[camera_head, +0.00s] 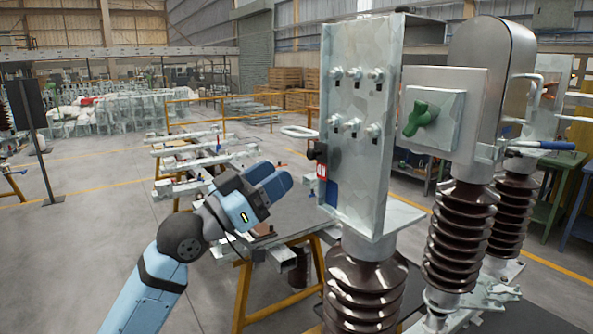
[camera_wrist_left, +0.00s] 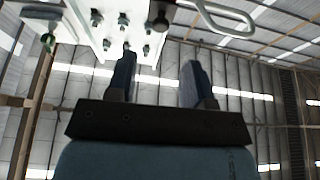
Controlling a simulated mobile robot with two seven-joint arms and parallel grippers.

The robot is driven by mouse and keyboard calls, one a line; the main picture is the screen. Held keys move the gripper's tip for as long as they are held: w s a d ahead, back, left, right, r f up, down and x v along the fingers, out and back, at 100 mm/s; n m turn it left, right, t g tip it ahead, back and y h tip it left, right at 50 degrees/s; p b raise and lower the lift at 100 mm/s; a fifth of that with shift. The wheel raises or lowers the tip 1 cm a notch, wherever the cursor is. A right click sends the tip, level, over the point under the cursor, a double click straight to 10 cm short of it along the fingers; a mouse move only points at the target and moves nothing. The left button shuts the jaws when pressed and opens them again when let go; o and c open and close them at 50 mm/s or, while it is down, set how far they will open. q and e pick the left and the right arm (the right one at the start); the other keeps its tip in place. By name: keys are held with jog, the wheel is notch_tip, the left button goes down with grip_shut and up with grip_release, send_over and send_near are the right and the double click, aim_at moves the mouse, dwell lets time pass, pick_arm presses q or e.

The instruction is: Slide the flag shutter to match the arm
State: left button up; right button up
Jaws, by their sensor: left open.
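A tall galvanized steel plate box (camera_head: 362,110) stands on a brown ribbed insulator (camera_head: 365,285). On its left edge are a black knob (camera_head: 318,152), a small red-and-white patch (camera_head: 321,172) and a blue patch (camera_head: 331,192); these look like the flag shutter, but its exact position is unclear. My left gripper (camera_head: 282,182) is just left of this edge, apart from it. In the left wrist view its two fingers (camera_wrist_left: 158,82) are spread with nothing between them, and the black knob (camera_wrist_left: 160,20) is above them. My right gripper is not in view.
A metal loop (camera_head: 299,132) sticks out left of the plate and shows in the wrist view (camera_wrist_left: 222,16). A green star knob (camera_head: 422,118) and a blue-handled lever (camera_head: 545,145) are to the right. A table (camera_head: 285,232) stands behind my left arm.

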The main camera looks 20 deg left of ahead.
pick_arm(q)
jog(key=b+v, duration=0.1)
jog(key=v, duration=0.4)
jog(key=shift+s+a, duration=0.2)
jog(key=shift+s, duration=0.15)
jog(key=shift+f, duration=0.1)
notch_tip(320, 180, down, 26)
jog(key=n+g+y, duration=0.1)
jog(key=n+y, duration=0.3)
jog(key=y, duration=0.3)
jog(key=s+d+f+g+y, duration=0.2)
jog(key=s+f, duration=0.7)
jog(key=f, duration=0.5)
jog(key=s+d+f+g+y+p, duration=0.1)
jog(key=s+d+f+g, duration=0.1)
jog(key=s+f, duration=0.8)
notch_tip(320, 180, down, 4)
jog(key=shift+s+d+f+n+g+y+p, duration=0.1)
jog(key=shift+s+d+n+g+y+p, duration=0.25)
jog(key=shift+g, duration=0.55)
jog(key=shift+w, duration=0.1)
